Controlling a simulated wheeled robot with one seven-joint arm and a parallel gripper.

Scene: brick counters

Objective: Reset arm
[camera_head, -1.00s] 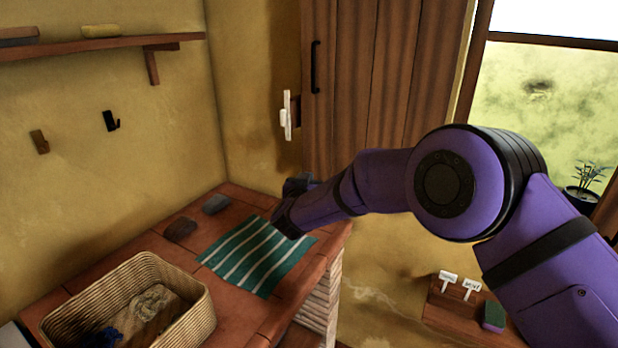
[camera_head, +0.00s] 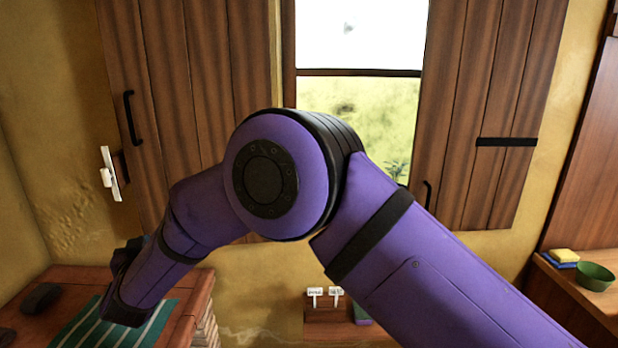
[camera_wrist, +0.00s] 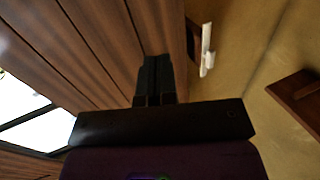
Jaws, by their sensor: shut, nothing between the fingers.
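My purple arm bends across the middle of the head view, and its wrist hangs over the brick counter (camera_head: 185,328) at the lower left. In that view the fingers are hidden behind the wrist. In the wrist view my gripper (camera_wrist: 155,75) shows dark fingers close together, shut and with nothing held. Beyond them are the wooden shutter and the yellow wall.
A green striped cloth (camera_head: 75,330) and a dark stone (camera_head: 41,298) lie on the counter. A white wall fitting (camera_head: 110,176) is beside the left shutter (camera_head: 190,90). A green bowl (camera_head: 595,277) and sponges (camera_head: 562,257) sit on the right counter.

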